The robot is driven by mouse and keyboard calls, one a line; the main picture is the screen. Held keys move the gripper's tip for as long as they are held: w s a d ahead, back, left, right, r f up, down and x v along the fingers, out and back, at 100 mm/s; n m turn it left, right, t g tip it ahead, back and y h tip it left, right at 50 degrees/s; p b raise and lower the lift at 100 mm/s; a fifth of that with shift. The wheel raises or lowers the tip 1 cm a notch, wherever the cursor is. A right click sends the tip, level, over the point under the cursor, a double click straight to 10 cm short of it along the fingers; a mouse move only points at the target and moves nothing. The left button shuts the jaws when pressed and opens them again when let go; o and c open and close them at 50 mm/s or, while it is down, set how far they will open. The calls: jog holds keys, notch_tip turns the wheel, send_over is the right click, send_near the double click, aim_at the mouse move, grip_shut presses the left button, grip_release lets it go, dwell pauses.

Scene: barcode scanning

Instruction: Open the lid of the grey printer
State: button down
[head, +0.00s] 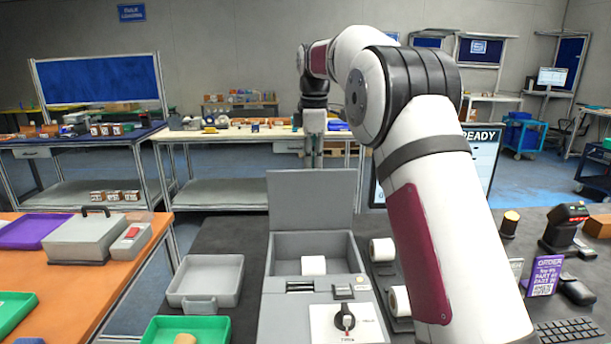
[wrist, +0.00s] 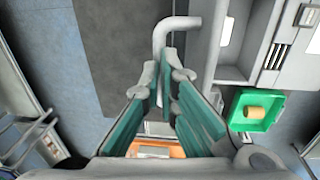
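The grey printer (head: 300,262) stands on the dark table in the middle of the head view. Its lid (head: 310,198) stands up at the back, about upright, and the bay below is open with a white roll (head: 313,265) inside. My gripper (head: 313,160) points down at the lid's top edge, and the lid hides its fingertips there. In the wrist view, my gripper's green-padded fingers (wrist: 165,72) close around the grey lid handle (wrist: 163,38), a bent bar. The lid shows nearly edge-on in the wrist view, right of the handle.
A grey tray (head: 207,280) and a green tray (head: 188,330) lie left of the printer. White label rolls (head: 382,250) stand right of it, with a scanner (head: 566,228) farther right. An orange table (head: 50,290) with a grey box is at the left.

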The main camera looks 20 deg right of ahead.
jog(key=w+f, duration=0.1)
jog(key=w+f+b, duration=0.1)
jog(key=f, duration=0.1)
jog(key=shift+w+d+g, duration=0.15)
jog(key=shift+d+g, duration=0.15)
jog(key=shift+d, duration=0.1)
jog(key=c, duration=2.3)
grip_release()
jog(key=shift+w, duration=0.2)
jog(key=o, duration=0.6)
jog(key=shift+s+r, duration=0.1)
jog(key=shift+r, duration=0.2)
